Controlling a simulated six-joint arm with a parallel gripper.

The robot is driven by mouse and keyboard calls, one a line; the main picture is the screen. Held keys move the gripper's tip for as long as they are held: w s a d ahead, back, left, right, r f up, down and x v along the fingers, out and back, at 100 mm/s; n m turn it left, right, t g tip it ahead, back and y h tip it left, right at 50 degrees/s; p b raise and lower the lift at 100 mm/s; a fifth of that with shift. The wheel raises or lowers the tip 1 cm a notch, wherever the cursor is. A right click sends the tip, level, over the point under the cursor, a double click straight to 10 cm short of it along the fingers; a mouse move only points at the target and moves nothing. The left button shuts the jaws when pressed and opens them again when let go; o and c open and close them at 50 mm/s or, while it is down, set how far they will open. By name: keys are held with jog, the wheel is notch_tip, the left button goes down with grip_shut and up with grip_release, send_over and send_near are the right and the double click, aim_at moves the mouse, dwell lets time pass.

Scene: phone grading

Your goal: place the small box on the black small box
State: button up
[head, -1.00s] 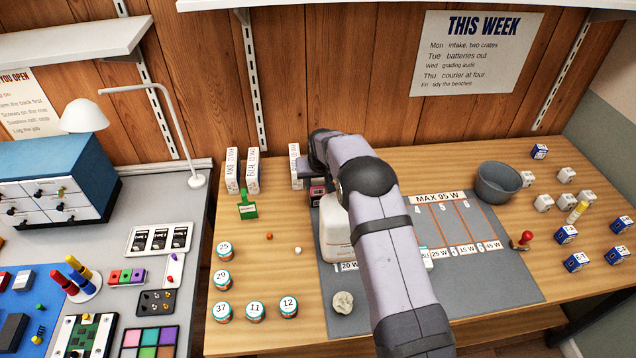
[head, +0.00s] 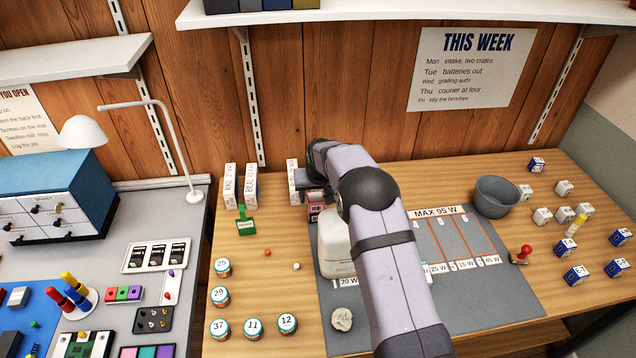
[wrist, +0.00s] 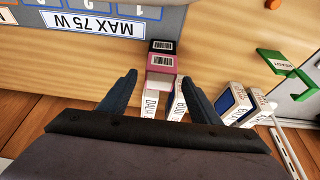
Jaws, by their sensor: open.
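A black small box (wrist: 161,46) with a white barcode label stands on the wooden bench in the wrist view. A pink small box (wrist: 160,64), also labelled, stands right against it or very close. My gripper (wrist: 160,77) is open and empty, with one finger on each side of the pink box's line. I cannot tell how far the fingertips are above it. My arm hides the gripper's fingers there.
White upright cartons (head: 293,182) stand behind the pink box, and two more (head: 240,186) stand to the left by a green stand (head: 246,222). A white jug (head: 336,250) stands close by on the grey mat (head: 480,300). Numbered jars (head: 253,327) stand front left.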

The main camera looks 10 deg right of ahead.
jog(key=b+v, duration=0.2)
jog(key=v, duration=0.8)
jog(key=shift+r, duration=0.1)
jog(key=s+d+r+m+t+p, duration=0.1)
jog(key=s+d+r+m, duration=0.2)
jog(key=s+d+m, duration=0.35)
jog(key=s+d+r+m+p, duration=0.1)
jog(key=s+d+r+m, duration=0.2)
jog(key=s+d, duration=0.5)
jog(key=s+a+f+n+g+b, duration=0.1)
jog(key=s+a+f+n, duration=0.3)
jog(key=s, duration=0.7)
jog(key=s+a+f+n+g+b, duration=0.1)
jog(key=s+a+f+n+g, duration=0.3)
jog(key=s, duration=0.8)
notch_tip(320, 180, down, 2)
jog(key=shift+s+a+f+n+g, duration=0.2)
jog(key=shift+s+a+n+g, duration=0.15)
jog(key=shift+a+n, duration=0.4)
